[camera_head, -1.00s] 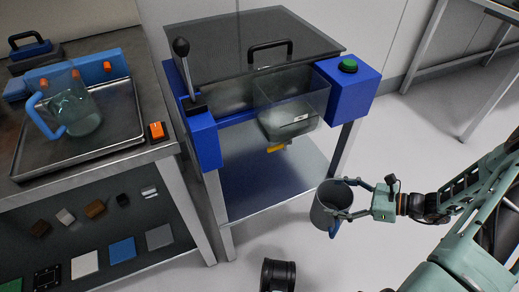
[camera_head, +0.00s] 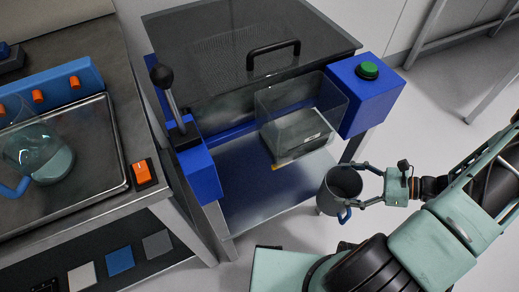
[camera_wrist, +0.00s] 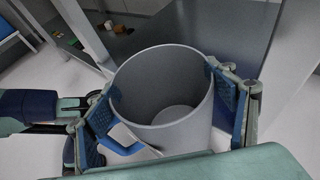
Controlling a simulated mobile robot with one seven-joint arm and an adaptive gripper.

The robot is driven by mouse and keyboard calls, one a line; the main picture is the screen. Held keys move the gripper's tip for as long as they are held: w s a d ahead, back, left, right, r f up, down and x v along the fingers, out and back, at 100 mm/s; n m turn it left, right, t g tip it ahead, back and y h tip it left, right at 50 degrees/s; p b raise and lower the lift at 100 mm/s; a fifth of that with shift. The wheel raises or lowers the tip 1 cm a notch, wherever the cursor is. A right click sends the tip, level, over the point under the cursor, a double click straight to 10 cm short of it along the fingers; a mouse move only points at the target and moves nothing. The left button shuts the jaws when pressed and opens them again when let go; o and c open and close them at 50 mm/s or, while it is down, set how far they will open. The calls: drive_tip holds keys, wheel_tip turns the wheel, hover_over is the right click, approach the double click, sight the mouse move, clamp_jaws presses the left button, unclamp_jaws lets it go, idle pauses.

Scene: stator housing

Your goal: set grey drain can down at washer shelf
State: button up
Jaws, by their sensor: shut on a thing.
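The grey drain can (camera_head: 333,200) is an open, upright cylinder with a blue handle, and it looks empty inside. My gripper (camera_head: 362,186) is shut on it, and the can is held in front of the washer's right front leg. In the wrist view the can (camera_wrist: 165,75) fills the middle, with the blue finger pads of my gripper (camera_wrist: 170,112) on both its sides. The washer shelf (camera_head: 255,185) is the flat lower plate under the washer, left of and behind the can. The can appears apart from the shelf.
A clear tank (camera_head: 298,115) with a yellow tap (camera_head: 279,166) hangs above the shelf. The washer has blue housings, a lever (camera_head: 168,88) and a green button (camera_head: 368,70). A bench (camera_head: 85,205) with a jug (camera_head: 38,150) stands left. The shelf's front looks clear.

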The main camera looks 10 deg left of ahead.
drive_tip(key=w+a+b, duration=0.1)
drive_tip(key=a, duration=0.8)
drive_tip(key=w+a+f+b, duration=0.1)
drive_tip(key=w+a+b, duration=0.1)
drive_tip(key=a, duration=0.6)
drive_tip(key=shift+w+a+f, duration=0.2)
drive_tip(key=shift+w+a, duration=0.1)
drive_tip(key=shift+a, duration=0.1)
drive_tip(key=shift+f+b, duration=0.1)
drive_tip(key=shift+b, duration=0.25)
drive_tip(key=o, duration=1.6)
drive_tip(key=shift+o, duration=0.2)
